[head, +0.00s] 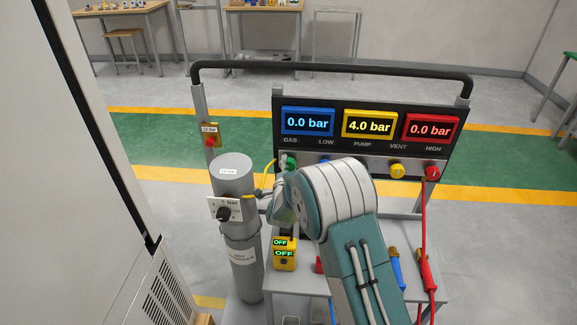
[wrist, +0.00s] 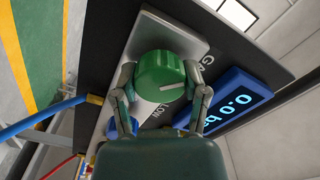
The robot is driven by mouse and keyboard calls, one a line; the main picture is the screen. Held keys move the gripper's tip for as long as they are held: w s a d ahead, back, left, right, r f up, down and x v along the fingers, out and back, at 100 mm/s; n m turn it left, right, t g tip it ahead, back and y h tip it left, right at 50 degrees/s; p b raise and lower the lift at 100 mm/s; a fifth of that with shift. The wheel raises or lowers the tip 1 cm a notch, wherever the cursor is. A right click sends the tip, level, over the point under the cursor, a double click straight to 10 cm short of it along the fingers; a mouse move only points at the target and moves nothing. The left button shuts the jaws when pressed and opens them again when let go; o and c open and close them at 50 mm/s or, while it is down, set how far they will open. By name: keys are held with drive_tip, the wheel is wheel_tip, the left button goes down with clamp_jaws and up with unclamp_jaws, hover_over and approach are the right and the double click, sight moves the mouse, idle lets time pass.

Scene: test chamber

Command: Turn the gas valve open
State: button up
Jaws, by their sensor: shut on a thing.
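The gas valve is a round green knob (wrist: 162,77) with a white pointer line, on a metal strip beside the "GAS" label. In the wrist view my gripper (wrist: 160,95) has one finger on each side of the knob and is shut on it. In the head view the green knob (head: 288,162) shows partly, behind my gripper at the left end of the panel. The blue gas display (head: 307,121) reads 0.0 bar, and it also shows in the wrist view (wrist: 238,101). My arm hides part of the panel's lower strip.
The yellow pump display (head: 369,124) reads 4.0 bar and the red display (head: 432,129) reads 0.0 bar. A yellow knob (head: 397,171) and a red knob (head: 432,173) sit at the right. A grey cylinder (head: 233,175) stands close to my gripper's left. A yellow box (head: 285,258) reads OFF.

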drive_tip(key=shift+d, duration=0.1)
drive_tip(key=n, duration=0.4)
drive_tip(key=shift+n, duration=0.3)
drive_tip(key=shift+w+n, duration=0.1)
drive_tip(key=shift+n, duration=1.9)
drive_tip(key=o, duration=1.1)
drive_tip(key=shift+o, duration=0.2)
drive_tip(key=s, duration=1.2)
drive_tip(key=shift+a, duration=0.3)
